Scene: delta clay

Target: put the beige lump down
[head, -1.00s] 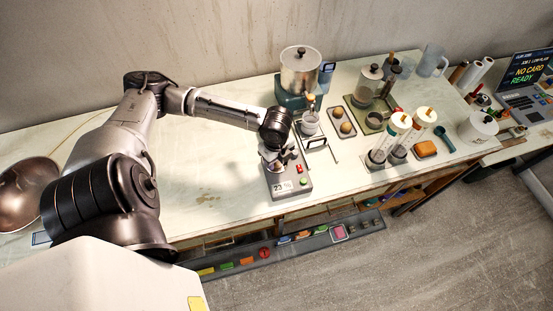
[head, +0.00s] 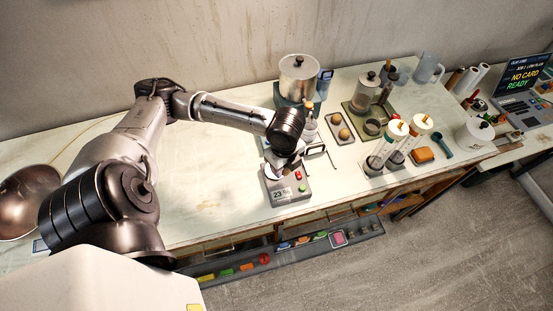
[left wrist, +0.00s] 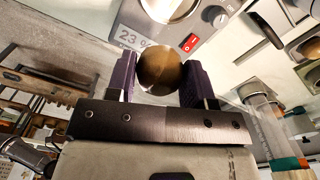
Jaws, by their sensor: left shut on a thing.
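My left gripper (head: 284,160) is over the grey device (head: 290,188) with a "23 %" display and a red switch. In the left wrist view, its two dark fingers are closed on the beige lump (left wrist: 160,72), a round, brownish-beige ball. The device also shows in the left wrist view (left wrist: 205,22), with a round metal dish (left wrist: 170,8) just beyond the lump. I cannot tell whether the lump touches the dish. In the head view my gripper mostly hides the lump. My right gripper is not in view.
Behind the device stand a metal pot (head: 298,72) and a small tray (head: 332,128) with two round lumps. The bench top (head: 215,165) left of the device is mostly clear.

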